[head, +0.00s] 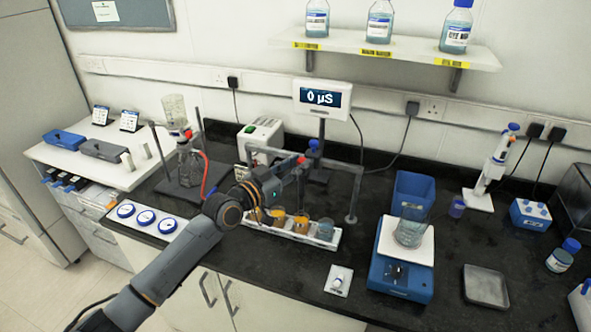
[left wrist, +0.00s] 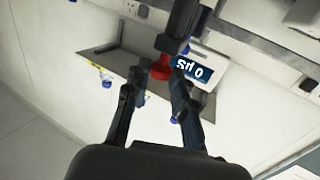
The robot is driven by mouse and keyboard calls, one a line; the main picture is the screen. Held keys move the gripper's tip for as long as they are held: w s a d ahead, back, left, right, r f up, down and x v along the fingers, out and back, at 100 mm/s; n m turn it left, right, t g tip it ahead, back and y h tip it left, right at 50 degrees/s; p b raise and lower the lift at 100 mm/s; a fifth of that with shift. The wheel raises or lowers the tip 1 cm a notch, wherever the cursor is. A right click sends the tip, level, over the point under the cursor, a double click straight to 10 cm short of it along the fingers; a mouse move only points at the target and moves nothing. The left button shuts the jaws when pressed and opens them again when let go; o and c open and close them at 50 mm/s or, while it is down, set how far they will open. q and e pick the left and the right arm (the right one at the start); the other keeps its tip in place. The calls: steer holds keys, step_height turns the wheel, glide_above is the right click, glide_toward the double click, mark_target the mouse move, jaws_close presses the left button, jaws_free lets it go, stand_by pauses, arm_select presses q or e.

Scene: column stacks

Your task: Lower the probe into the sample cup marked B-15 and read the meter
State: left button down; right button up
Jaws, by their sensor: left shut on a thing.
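The meter (head: 322,97) stands on a post at the back wall and its screen reads 0 µS; it also shows upside down in the left wrist view (left wrist: 190,72). Several sample cups with orange or blue liquid (head: 300,222) stand in a white rack (head: 284,234). Their markings are too small to read, so I cannot pick out B-15. My left gripper (head: 299,167) is above and behind the rack, by a grey overhead frame (head: 357,180). It is shut on a small red-topped part, red in the left wrist view (left wrist: 160,68), probably the probe. The probe's tip is hidden. My right gripper is out of view.
A blue balance (head: 402,278) with a beaker (head: 411,227) stands right of the rack. A small white switch plate (head: 338,281) lies in front. A flask on a stand (head: 190,160) and red tubing are left of my arm. A grey tray (head: 486,286) lies at right.

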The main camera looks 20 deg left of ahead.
arm_select(q)
steer(key=shift+r, duration=0.9)
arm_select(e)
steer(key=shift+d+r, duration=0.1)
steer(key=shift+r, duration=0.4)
arm_select(q)
steer(key=shift+r, duration=0.1)
steer(key=c, duration=1.1)
jaws_free()
steer(key=v, duration=1.2)
